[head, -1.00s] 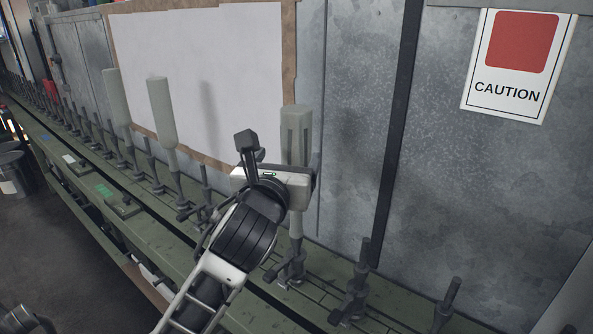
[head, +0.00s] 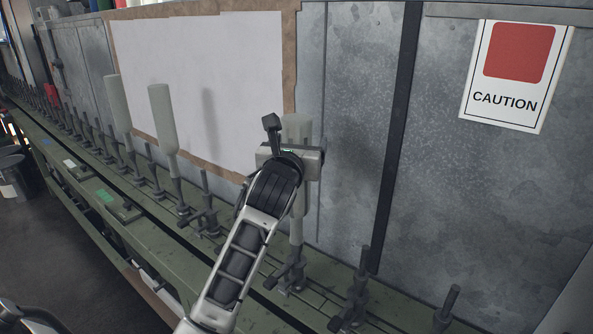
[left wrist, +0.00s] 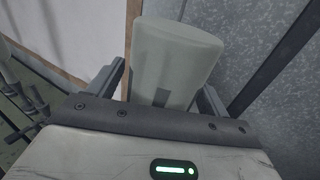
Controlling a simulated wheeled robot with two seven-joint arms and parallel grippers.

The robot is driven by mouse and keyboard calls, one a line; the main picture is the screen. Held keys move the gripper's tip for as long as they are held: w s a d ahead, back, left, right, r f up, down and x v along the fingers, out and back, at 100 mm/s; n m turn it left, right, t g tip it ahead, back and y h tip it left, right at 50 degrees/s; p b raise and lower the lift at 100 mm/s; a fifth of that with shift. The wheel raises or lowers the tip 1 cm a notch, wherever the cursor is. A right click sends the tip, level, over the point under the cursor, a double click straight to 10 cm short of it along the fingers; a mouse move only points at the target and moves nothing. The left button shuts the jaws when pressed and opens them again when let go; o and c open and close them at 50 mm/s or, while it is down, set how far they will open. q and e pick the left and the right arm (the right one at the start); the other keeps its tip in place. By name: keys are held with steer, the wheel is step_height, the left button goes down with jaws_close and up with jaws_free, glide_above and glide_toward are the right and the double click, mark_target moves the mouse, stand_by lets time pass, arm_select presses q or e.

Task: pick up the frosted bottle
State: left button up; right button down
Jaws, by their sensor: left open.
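A pale frosted bottle (head: 297,125) stands upside down on a spindle in the middle of the head view, against the metal wall. My left gripper (head: 292,158) is in front of it at its body and hides part of it. In the left wrist view the bottle (left wrist: 172,58) rises between the two open fingers of the gripper (left wrist: 160,88), one on each side. I cannot tell whether either finger touches it. The bottle's lower part is hidden behind the gripper body in the wrist view. My right gripper is not in view.
Two similar pale bottles (head: 162,118) (head: 117,104) stand on spindles to the left. A long row of bare spindles runs along the green rail (head: 130,205). Bare spindles (head: 358,285) (head: 447,305) stand to the right. A caution sign (head: 516,75) hangs on the wall.

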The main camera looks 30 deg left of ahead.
mark_target(298, 115)
arm_select(q)
steer(key=shift+r, duration=0.1)
jaws_close()
step_height(298, 115, up, 10)
steer(key=shift+p, duration=0.55)
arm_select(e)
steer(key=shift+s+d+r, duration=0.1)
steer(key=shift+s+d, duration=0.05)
